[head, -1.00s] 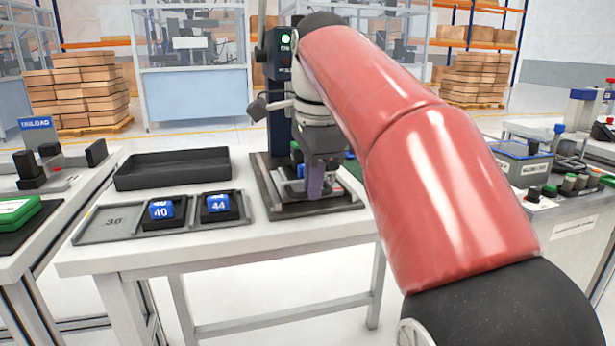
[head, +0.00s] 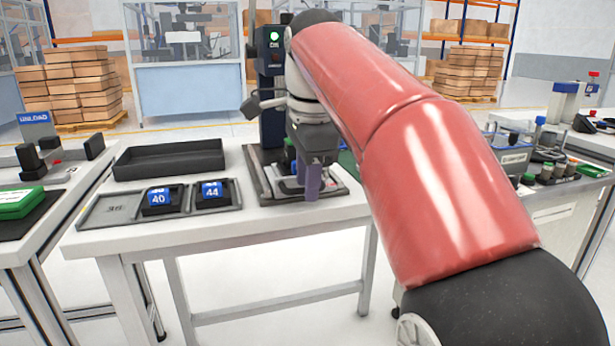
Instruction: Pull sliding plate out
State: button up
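A press-like station with a dark column (head: 271,100) and a green light stands at the right part of the table. At its foot is a dark base (head: 262,180) with a metal plate area on it. The sliding plate itself cannot be made out clearly, as my gripper and arm cover much of it. My gripper (head: 311,184) points down over the front part of this base, with a purple-grey finger at its front edge. I see that finger side-on, so I cannot tell the gap or whether it holds anything.
A black empty tray (head: 170,158) lies on the table (head: 110,242) left of the station. In front of it, a grey holder (head: 105,210) carries blocks marked 40 (head: 158,200) and 44 (head: 212,193); its 36 slot is empty. Other benches stand left and right.

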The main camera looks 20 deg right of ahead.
notch_tip(320, 180, up, 8)
jog(key=s+p, duration=0.1)
jog(key=p, duration=0.1)
jog(key=shift+s+f, duration=0.15)
jog(key=shift+s, duration=0.05)
jog(key=s+f+n+t, duration=0.1)
jog(key=s+f+n, duration=0.4)
jog(key=f, duration=0.4)
jog(key=s+f+n+t, duration=0.1)
jog(key=s+f+n, duration=0.5)
jog(key=f, duration=0.3)
jog(key=s+f+n+t, duration=0.1)
jog(key=s+f+n, duration=0.4)
jog(key=f, duration=0.4)
jog(key=shift+s+f+n+t, duration=0.15)
jog(key=shift+f+n+t, duration=0.15)
jog(key=shift+n, duration=0.6)
